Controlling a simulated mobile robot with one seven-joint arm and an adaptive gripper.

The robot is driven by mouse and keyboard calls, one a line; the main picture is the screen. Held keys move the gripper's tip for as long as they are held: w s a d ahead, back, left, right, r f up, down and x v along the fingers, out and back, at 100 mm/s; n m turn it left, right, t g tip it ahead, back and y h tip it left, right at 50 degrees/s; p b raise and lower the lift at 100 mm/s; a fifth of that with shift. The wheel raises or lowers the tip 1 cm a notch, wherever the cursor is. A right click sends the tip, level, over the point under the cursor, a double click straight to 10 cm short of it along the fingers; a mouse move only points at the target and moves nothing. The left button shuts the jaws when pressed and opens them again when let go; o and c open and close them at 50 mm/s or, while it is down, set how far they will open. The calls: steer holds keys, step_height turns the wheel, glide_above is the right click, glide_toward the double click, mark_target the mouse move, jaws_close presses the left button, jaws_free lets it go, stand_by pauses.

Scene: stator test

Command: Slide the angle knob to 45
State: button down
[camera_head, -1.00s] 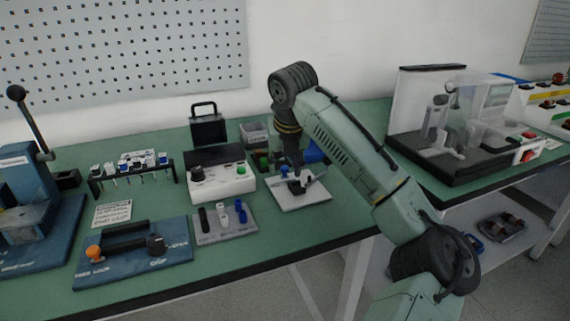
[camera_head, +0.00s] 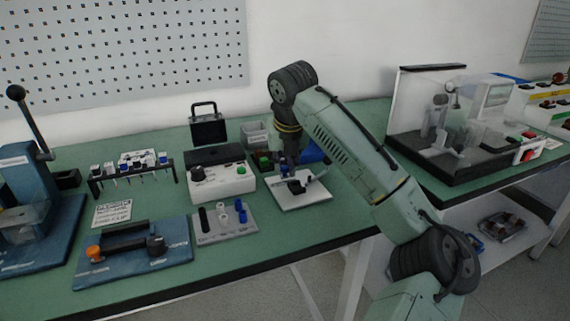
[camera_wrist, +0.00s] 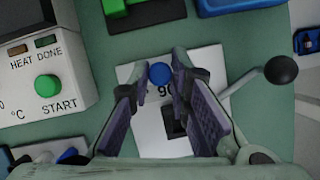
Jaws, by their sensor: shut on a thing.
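The angle knob appears to be the small blue round knob (camera_wrist: 160,73) over a white plate (camera_wrist: 149,139) with a printed "90" beside it, partly covered. My gripper (camera_wrist: 161,76) has its two purple-padded fingers on either side of the knob, with the tips closed on it. In the head view my gripper (camera_head: 287,172) points down over the far part of the white plate (camera_head: 304,203). A scale mark of 45 cannot be read in either view. A dark slot or block on the plate shows between the fingers.
A lever with a black ball (camera_wrist: 281,70) sticks out right of the plate. A white control box (camera_head: 222,184) with a green START button (camera_wrist: 47,86) stands close at left. Blue and green bins (camera_head: 312,150) lie behind. The bench is clear right of the plate.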

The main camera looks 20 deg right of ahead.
mark_target(273, 177)
steer(key=a+p, duration=0.1)
steer(key=a, duration=0.1)
steer(key=shift+a+r, duration=0.1)
steer(key=shift+a, duration=0.3)
steer(key=c, duration=1.5)
jaws_free()
steer(key=shift+a, duration=0.1)
steer(key=shift+o, duration=0.2)
steer(key=v, duration=1.1)
steer(key=shift+s+r, duration=0.15)
steer(key=shift+r, duration=0.25)
